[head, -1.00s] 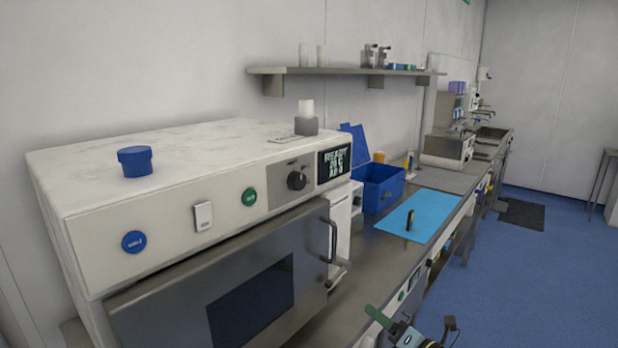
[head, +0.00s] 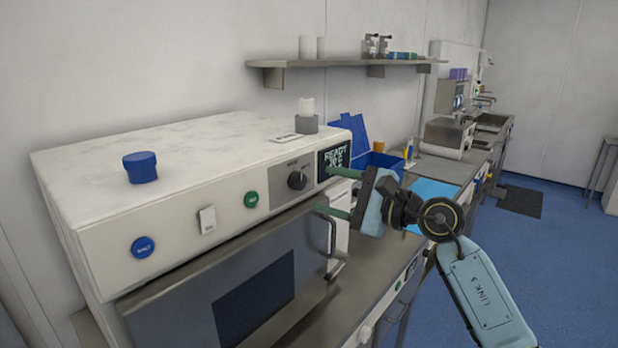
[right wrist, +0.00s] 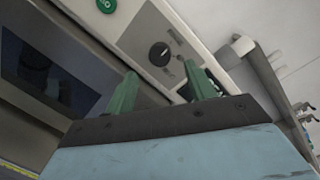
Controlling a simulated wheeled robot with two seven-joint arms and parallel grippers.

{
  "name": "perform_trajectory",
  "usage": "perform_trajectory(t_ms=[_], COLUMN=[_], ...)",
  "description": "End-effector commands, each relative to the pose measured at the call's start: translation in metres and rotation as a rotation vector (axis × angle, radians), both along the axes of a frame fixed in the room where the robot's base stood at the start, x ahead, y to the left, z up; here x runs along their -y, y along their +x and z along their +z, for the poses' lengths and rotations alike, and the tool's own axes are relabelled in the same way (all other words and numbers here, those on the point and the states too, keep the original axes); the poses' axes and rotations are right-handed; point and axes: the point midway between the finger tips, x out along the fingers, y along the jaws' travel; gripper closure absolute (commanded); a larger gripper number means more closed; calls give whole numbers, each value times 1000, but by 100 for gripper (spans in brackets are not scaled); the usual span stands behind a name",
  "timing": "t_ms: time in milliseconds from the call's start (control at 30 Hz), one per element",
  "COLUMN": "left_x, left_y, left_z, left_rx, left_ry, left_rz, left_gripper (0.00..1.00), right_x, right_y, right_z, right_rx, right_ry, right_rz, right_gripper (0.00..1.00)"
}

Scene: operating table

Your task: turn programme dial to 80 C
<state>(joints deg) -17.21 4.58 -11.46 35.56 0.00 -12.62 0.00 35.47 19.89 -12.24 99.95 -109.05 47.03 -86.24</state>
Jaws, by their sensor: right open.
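The programme dial (head: 297,180) is a black round knob on a grey plate on the machine's front panel, left of the small display (head: 334,160). The dial also shows in the right wrist view (right wrist: 160,54), where a light mark on it can be seen. My right gripper (head: 333,190) is open and empty, its two green fingers pointing left toward the panel. It is to the right of the dial and apart from it. In the right wrist view the gripper (right wrist: 160,92) has its fingers spread below the dial. My left gripper is not in view.
The oven-like machine has a green button (head: 251,198), a white switch (head: 207,219), a blue button (head: 143,247) and a door handle (head: 333,245) below the dial. A blue jar (head: 140,167) stands on top. A blue box (head: 383,162) is behind my right gripper.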

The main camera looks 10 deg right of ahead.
Motion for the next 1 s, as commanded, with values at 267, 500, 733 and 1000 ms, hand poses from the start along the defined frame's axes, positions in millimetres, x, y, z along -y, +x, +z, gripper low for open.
perform_trajectory(t_ms=[267,500,733,1000], left_x=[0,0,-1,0], left_y=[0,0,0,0], left_z=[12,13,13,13], left_rx=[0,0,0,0], left_ry=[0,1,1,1], left_rz=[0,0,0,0], left_gripper=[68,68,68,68], right_x=[-34,-42,-42,-42], right_y=[31,39,39,38], right_z=[1,0,0,-1], right_rx=[-1,0,0,-1], right_ry=[3,0,0,1], right_rz=[0,0,0,0], right_gripper=[45,45,47,82])
